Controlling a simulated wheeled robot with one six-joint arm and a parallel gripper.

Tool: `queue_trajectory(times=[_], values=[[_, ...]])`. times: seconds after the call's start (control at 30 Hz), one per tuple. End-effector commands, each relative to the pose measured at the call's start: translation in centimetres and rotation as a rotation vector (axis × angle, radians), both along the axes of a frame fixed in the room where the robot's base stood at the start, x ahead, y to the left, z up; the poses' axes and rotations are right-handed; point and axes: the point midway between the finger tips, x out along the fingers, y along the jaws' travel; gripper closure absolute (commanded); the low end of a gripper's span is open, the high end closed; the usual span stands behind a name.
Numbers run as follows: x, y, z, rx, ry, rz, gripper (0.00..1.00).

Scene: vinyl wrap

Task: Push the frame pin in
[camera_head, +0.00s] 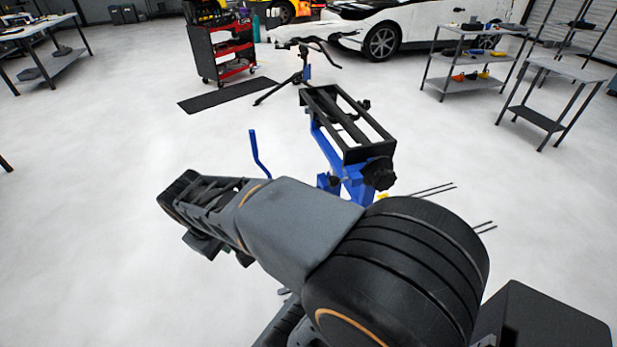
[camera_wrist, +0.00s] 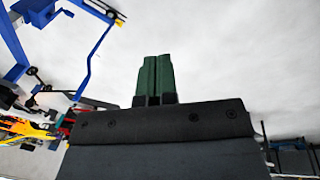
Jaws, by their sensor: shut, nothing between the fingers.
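A blue stand (camera_head: 350,182) with a long black top frame (camera_head: 345,122) stands on the floor beyond my arm in the head view. I cannot make out the frame pin for certain. A small yellow bit (camera_head: 382,197) shows low by the stand, partly hidden by my arm. In the wrist view, blue bars of the stand (camera_wrist: 88,62) show at the upper left, with a small yellow tip near the top. My gripper (camera_wrist: 154,58) has green fingers pressed together, empty, to the right of these bars and apart from them.
A blue bent rod (camera_head: 258,155) rises left of the stand. A red and black tool cart (camera_head: 225,52), a black mat (camera_head: 228,95) and a tripod stand (camera_head: 303,72) are behind. Metal shelves (camera_head: 470,55) stand at right.

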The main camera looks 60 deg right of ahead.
Motion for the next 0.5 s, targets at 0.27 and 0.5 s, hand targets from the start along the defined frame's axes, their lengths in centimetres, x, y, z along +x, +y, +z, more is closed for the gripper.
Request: queue_trajectory(times=[0.27, 0.5], values=[[1.6, -10.9, -2.9, -0.357, 0.656, 0.208, 1.00], [3.3, -18.4, -5.1, -0.560, 1.138, 0.366, 1.00]])
